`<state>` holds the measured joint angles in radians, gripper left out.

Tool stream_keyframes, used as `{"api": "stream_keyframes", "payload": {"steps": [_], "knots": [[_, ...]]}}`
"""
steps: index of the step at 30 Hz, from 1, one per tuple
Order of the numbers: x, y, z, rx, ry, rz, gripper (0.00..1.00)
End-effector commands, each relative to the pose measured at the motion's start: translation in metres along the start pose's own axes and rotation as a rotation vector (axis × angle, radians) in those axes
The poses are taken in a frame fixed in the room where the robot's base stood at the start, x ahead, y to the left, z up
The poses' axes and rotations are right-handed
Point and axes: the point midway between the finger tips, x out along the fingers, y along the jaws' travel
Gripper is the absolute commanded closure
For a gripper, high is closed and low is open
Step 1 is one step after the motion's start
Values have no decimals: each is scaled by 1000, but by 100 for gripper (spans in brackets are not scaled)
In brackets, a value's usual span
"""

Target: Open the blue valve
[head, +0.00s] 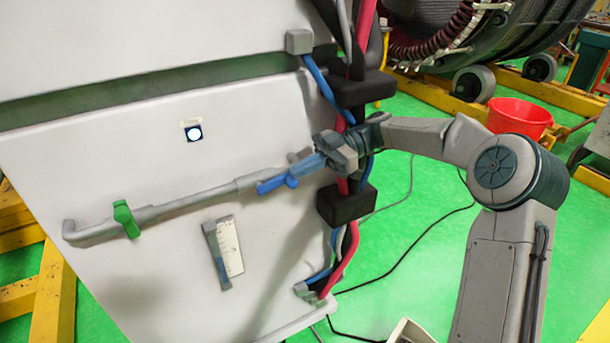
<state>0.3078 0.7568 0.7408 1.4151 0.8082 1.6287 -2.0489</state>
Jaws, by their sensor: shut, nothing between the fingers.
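The blue valve (277,184) sits at the right end of a grey pipe (190,203) on the pale panel. Its blue handle lies roughly along the line of the pipe. My gripper (324,153) comes in from the right, at the panel's right edge, close to the right end of the blue parts. It is shut, with nothing seen held in it. Its fingertips overlap the blue parts in this view, so I cannot tell whether they touch the valve.
A green valve (126,219) is on the pipe's left part, its handle across the pipe. A gauge (230,247) is below the pipe. Black blocks (346,204) with red and blue hoses run down the panel's right edge. A red bucket (519,116) stands on the green floor behind my arm.

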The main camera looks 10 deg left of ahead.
Motion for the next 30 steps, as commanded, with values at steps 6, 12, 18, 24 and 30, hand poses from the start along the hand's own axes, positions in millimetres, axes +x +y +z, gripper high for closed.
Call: {"api": "stream_keyframes", "payload": {"steps": [6, 12, 18, 24, 30], "knots": [[-3, -1, 13, 3, 102, 8, 100], [-3, -1, 15, 4, 146, 11, 100], [-3, -1, 15, 4, 157, 10, 100], [-3, -1, 15, 4, 156, 10, 100], [-4, -1, 12, 3, 156, 10, 100]]}}
